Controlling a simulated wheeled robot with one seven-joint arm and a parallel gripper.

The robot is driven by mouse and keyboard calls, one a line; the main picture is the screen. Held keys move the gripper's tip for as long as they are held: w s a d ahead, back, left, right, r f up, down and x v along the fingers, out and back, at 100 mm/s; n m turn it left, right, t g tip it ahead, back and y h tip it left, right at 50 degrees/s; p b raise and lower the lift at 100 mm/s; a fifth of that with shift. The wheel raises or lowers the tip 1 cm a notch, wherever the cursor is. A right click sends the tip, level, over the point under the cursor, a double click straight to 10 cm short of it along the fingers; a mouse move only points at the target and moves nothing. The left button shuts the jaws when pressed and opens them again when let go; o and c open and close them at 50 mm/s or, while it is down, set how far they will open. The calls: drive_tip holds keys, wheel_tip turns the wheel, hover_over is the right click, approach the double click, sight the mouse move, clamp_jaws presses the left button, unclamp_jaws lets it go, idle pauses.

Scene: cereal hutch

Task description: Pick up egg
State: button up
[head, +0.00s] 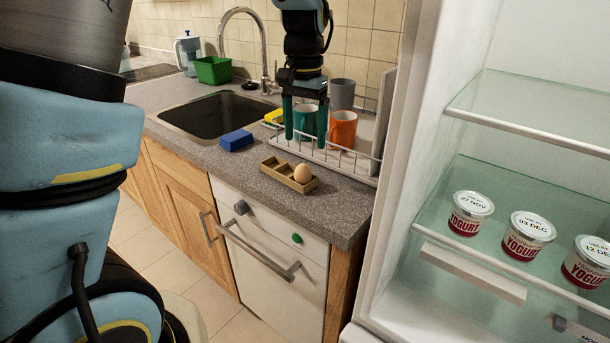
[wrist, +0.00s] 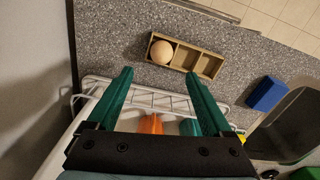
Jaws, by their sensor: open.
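A light brown egg (head: 302,173) sits in the right end compartment of a small wooden tray (head: 278,168) near the counter's front edge. In the wrist view the egg (wrist: 161,52) is at the top, in the left compartment of the tray (wrist: 208,66); the other compartments look empty. My gripper (head: 306,138) is above the dish rack, behind the tray in the head view.
A white dish rack (head: 335,158) holds an orange mug (head: 343,128), a teal mug (head: 305,120) and a grey mug (head: 342,93). A blue sponge (head: 236,140) lies left of the tray, near the sink (head: 215,115). The open fridge with yogurt cups (head: 528,232) stands at right.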

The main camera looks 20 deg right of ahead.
sight(303, 165)
wheel_tip(303, 165, down, 3)
drive_tip(key=shift+r, duration=0.1)
drive_tip(key=f, duration=0.1)
drive_tip(key=f+p, duration=0.2)
drive_tip(key=f, duration=0.1)
drive_tip(key=shift+a, duration=0.3)
drive_tip(key=shift+f+p, duration=0.3)
drive_tip(key=shift+f, duration=0.3)
drive_tip(key=c, duration=1)
drive_tip(key=shift+r, duration=0.1)
wheel_tip(303, 165, up, 10)
drive_tip(key=b, duration=0.2)
drive_tip(key=shift+b, duration=0.3)
